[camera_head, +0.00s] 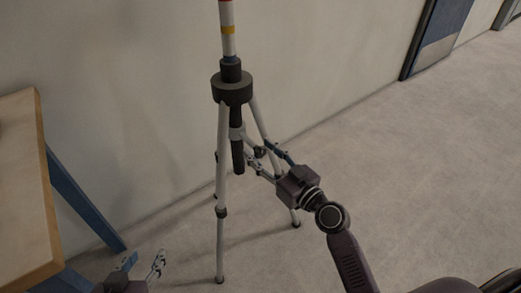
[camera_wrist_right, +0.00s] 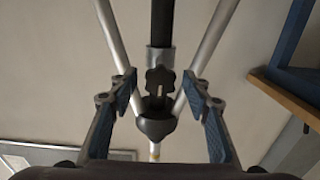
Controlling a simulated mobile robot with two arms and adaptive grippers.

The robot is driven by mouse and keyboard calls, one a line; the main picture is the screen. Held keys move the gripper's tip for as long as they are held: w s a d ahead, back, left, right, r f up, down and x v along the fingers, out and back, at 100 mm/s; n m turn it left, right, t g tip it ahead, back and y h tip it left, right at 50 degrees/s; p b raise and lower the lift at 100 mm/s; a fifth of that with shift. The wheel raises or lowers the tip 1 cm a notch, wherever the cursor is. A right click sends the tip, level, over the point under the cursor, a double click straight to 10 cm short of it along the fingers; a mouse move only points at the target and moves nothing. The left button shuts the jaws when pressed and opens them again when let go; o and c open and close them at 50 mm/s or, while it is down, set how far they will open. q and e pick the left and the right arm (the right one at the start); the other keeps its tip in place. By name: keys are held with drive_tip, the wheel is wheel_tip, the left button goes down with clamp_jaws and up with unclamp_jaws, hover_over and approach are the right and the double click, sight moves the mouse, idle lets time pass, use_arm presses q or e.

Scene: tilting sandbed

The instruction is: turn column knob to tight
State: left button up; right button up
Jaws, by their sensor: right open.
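The tripod stand has a dark hub (camera_head: 232,88), pale legs and a black centre column (camera_head: 237,153) with a grey collar (camera_head: 238,132). In the right wrist view, the dark lobed column knob (camera_wrist_right: 161,80) sits in front of the grey collar (camera_wrist_right: 160,57) and has a pale mark on it. My right gripper (camera_head: 258,152) is open, reaching among the tripod legs from the right. In its wrist view, its fingers (camera_wrist_right: 159,86) are on either side of the knob, with visible gaps. My left gripper (camera_head: 144,262) is at the bottom left, fingers apart and empty.
A wooden table (camera_head: 35,190) with blue legs stands at the left edge. A pale wall (camera_head: 330,60) is behind the tripod. The floor (camera_head: 430,170) to the right is clear up to a blue-edged door (camera_head: 440,35).

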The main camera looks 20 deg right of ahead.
drive_tip(key=shift+w+a, duration=0.1)
drive_tip(key=shift+w, duration=0.1)
drive_tip(key=shift+c, duration=0.2)
drive_tip(key=c, duration=1.1)
